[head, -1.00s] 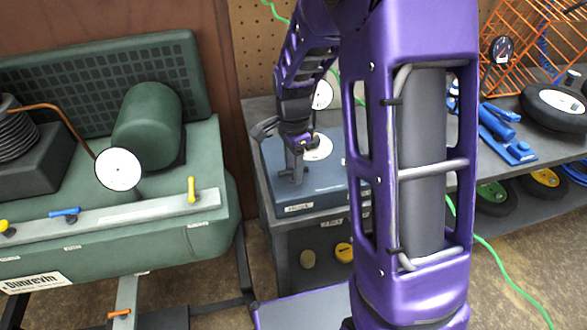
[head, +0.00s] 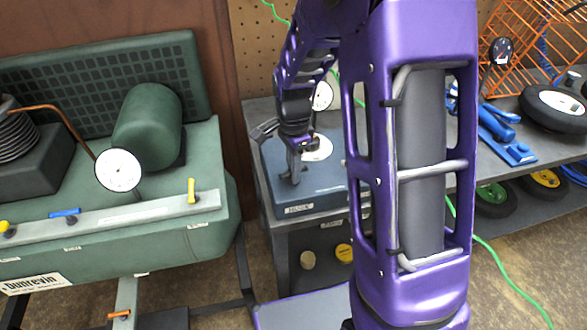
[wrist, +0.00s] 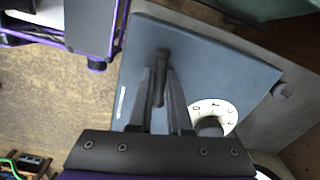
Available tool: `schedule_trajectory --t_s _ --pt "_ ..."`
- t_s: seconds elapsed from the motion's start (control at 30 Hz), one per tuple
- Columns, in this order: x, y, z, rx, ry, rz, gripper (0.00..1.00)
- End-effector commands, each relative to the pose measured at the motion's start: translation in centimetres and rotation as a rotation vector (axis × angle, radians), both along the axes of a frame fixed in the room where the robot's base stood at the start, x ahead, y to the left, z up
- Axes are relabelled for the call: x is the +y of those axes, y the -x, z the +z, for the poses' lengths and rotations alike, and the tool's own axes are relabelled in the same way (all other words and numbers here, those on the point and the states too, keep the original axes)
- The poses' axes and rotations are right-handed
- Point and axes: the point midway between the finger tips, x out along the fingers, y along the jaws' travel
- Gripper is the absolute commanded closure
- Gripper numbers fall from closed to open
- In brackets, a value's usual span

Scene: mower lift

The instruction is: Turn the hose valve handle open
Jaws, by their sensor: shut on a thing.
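The hose valve handle (wrist: 161,62) is a dark grey bar on top of a blue-grey box (wrist: 210,68). My gripper (wrist: 160,82) reaches down over the box with its two fingers closed on the sides of the bar. In the head view my gripper (head: 294,178) is at the box (head: 330,192), near its left side. The fingers and my wrist hide most of the handle there, so its angle is hard to tell. A white round dial (wrist: 213,114) lies beside the fingers on the box top.
The box stands on a grey bench (head: 275,235). A dark lever-like piece (head: 263,129) is at the box's back left. A green machine (head: 150,245) with a gauge (head: 118,170) and small coloured levers stands left. Blue tools (head: 497,125) and a wheel (head: 553,108) lie on the shelf at right.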

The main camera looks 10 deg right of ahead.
Motion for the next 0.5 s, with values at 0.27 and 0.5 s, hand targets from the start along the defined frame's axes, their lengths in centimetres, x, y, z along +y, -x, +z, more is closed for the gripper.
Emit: schedule_trajectory --t_s 0.27,0.5 --pt "-0.03 -0.04 0.08 -0.001 0.001 0.15 1.0" --pt "-0.02 -0.06 0.09 -0.001 0.001 0.366 1.0"
